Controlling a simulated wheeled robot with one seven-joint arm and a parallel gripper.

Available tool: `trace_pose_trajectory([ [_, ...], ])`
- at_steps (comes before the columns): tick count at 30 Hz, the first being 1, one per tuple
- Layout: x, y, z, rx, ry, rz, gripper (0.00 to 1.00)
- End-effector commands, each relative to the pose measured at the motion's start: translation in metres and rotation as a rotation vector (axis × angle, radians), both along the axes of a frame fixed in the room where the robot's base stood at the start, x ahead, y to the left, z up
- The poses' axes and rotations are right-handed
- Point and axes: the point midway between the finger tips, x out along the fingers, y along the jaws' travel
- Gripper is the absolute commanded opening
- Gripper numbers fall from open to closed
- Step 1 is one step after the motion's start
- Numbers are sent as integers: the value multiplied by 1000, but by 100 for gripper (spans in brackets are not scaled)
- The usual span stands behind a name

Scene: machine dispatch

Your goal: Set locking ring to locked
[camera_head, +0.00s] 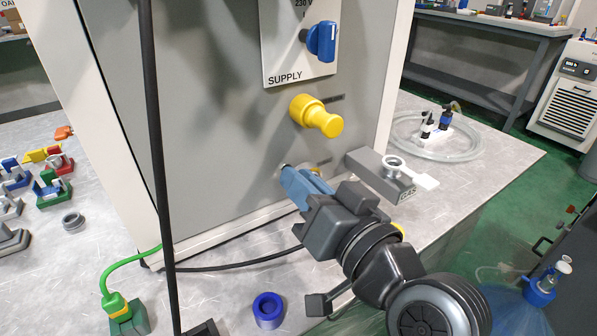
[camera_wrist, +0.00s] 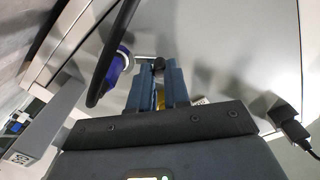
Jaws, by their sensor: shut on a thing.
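My gripper (camera_head: 292,180) reaches the lower part of the grey machine panel (camera_head: 220,120), and its blue fingers are shut on a small fitting there. The fitting sits where the locking ring appears to be, but the fingers hide most of it. A bit of yellow shows beside the fingertips, and also between the fingers in the wrist view. In the wrist view my gripper (camera_wrist: 158,72) has a small dark knob and a metal pin at its fingertips. I cannot read the ring's position.
A yellow knob (camera_head: 316,117) sticks out just above my gripper, and a blue SUPPLY switch (camera_head: 322,41) is higher up. A grey block (camera_head: 380,174) with a white ring stands at right. A black cable (camera_head: 158,150) hangs at left.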

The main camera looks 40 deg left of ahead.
Motion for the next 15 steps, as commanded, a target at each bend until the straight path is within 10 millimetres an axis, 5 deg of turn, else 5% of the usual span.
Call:
trace_pose_trajectory([
  [15, 22, -10, 19, 187, 449, -4, 0],
])
